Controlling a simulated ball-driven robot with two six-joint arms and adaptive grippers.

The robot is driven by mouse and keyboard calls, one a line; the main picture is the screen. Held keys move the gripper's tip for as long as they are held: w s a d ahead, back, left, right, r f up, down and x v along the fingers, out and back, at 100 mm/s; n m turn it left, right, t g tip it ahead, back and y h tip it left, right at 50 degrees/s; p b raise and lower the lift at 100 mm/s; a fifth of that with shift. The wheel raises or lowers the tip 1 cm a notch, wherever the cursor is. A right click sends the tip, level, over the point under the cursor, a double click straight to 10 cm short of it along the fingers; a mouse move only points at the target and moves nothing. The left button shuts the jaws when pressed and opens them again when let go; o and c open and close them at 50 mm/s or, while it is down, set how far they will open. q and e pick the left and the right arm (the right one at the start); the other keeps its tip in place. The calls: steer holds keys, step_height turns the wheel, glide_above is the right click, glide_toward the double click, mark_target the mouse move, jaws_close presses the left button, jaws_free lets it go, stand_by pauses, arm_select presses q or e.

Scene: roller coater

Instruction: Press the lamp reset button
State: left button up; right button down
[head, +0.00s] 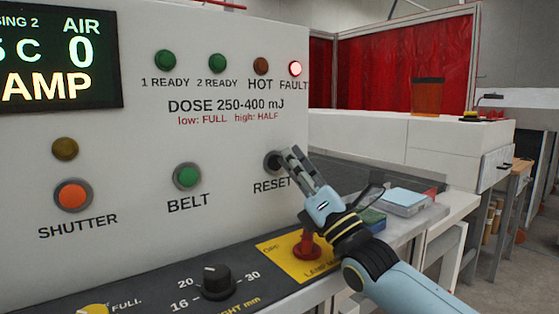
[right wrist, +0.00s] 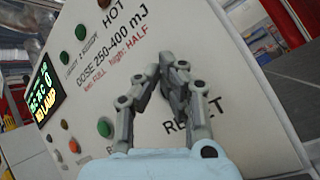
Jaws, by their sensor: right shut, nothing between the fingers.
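The reset button (head: 270,162) is a dark round button on the white panel, above the label RESET (head: 271,186). My right gripper (head: 290,155) is shut and empty, its fingertips at the button's right edge and covering part of it. I cannot tell whether they touch it. In the right wrist view the closed fingertips (right wrist: 173,66) point at the panel above the RESET label (right wrist: 188,122), and the button is hidden behind the fingers. The display (head: 60,58) reads AMP in yellow, cut off by the picture edge. My left gripper is not in view.
The green belt button (head: 187,176) and orange shutter button (head: 72,195) sit left of reset. Below are a black knob (head: 216,279) and a red switch (head: 306,246) on a yellow plate, close under my right gripper. A light-blue box (head: 405,199) lies to the right.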

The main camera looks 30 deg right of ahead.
steer(key=shift+s+f, duration=0.1)
steer(key=shift+f, duration=0.8)
steer(key=s+p, duration=0.3)
steer(key=s, duration=0.1)
steer(key=shift+a+r+p, duration=0.3)
steer(key=shift+p, duration=0.05)
steer(key=shift+s+d, duration=0.2)
steer(key=shift+s, duration=0.15)
steer(key=shift+r, duration=0.1)
